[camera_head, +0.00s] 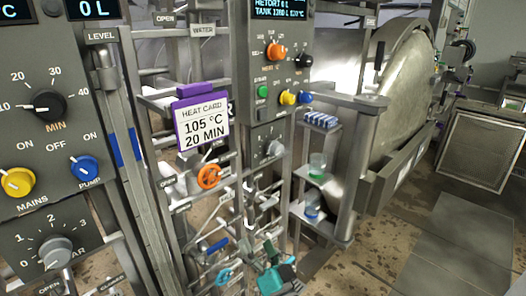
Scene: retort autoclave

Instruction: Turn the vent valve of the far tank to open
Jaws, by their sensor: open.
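A large rounded metal vessel (400,85) stands at the right, behind the panels; I cannot tell whether it is the far tank. No valve can be read as the vent valve.
A control panel (22,135) with dials fills the left edge. A second panel (252,65) stands at the centre, and a purple-framed heat card (203,122) hangs before the pipes. A teal object (270,280) is at the bottom. Floor (375,265) shows at lower right.

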